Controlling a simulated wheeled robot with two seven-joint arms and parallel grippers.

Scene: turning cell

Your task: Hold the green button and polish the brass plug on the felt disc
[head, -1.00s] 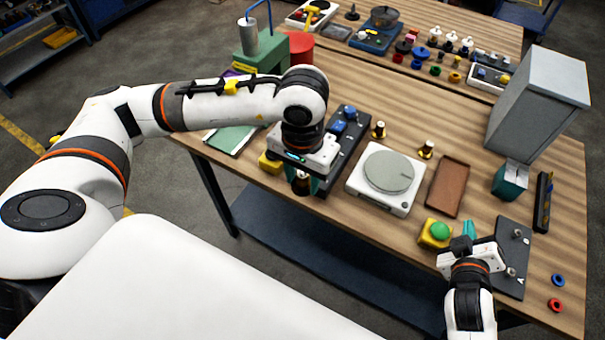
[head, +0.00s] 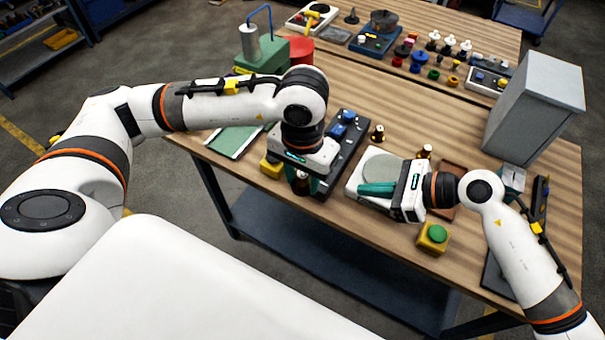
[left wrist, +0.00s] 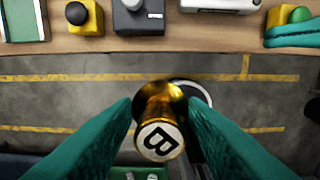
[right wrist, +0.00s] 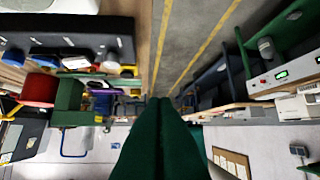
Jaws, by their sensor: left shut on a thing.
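The brass plug (left wrist: 158,100), marked B on its end face, is between the fingers of my left gripper (left wrist: 160,118), which is shut on it. In the head view the plug (head: 302,187) hangs at the table's front edge, left of the polisher. The grey felt disc (head: 380,163) lies on the white polisher (head: 358,183), partly hidden by my right gripper (head: 362,190). That gripper is shut and empty, its fingers pointing left across the polisher's front. The green button (head: 438,233) on its yellow box is uncovered, in front of the right gripper and apart from it.
A yellow box with a dark button (left wrist: 78,14) stands by the dark rack (head: 345,150). Two more brass plugs (head: 377,133) stand behind the polisher. A brown tray (head: 455,170), mostly covered by my right arm, and a grey cabinet (head: 535,100) are to the right.

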